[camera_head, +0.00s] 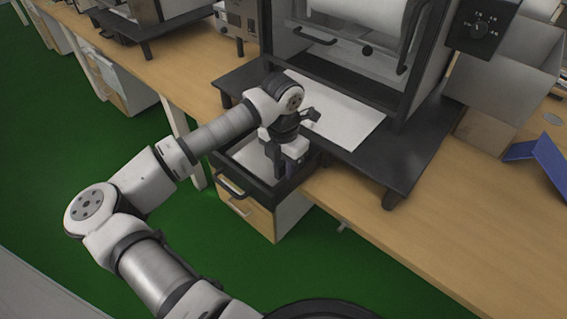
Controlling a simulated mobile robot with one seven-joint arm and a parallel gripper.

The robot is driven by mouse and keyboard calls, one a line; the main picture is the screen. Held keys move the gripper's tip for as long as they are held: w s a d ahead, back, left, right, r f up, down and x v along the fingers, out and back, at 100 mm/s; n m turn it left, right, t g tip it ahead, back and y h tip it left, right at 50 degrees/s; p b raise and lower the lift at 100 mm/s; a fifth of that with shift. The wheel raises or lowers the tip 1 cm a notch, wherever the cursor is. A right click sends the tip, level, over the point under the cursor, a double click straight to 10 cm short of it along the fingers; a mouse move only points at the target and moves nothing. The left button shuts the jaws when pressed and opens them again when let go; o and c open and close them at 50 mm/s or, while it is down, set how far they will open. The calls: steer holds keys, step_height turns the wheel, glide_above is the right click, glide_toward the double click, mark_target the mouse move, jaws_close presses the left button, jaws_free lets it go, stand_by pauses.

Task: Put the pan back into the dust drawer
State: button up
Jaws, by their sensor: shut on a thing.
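The dust drawer (262,190) is a black-rimmed drawer with a black bar handle, pulled out at the front of the machine's black base. A pale, shallow pan (243,151) shows within its rim; how fully it is seated I cannot tell. My gripper (287,172) points down at the drawer's right part and is shut on the pan. The fingertips and the exact grip are mostly hidden by the wrist and the drawer wall.
The machine's black base (395,160) stands on a wooden bench (420,245), with a flat white sheet (345,117) on it. A wooden-front cabinet (250,218) is below the drawer. An open box (505,85) and a blue object (538,155) are at right. Green floor lies at left.

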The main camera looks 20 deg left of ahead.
steer(key=shift+f+b, duration=0.2)
steer(key=shift+b, duration=0.1)
steer(key=o, duration=0.8)
steer(key=shift+r, duration=0.1)
steer(key=shift+r, duration=0.1)
steer(key=shift+r+b, duration=0.85)
steer(key=shift+r, duration=5.25)
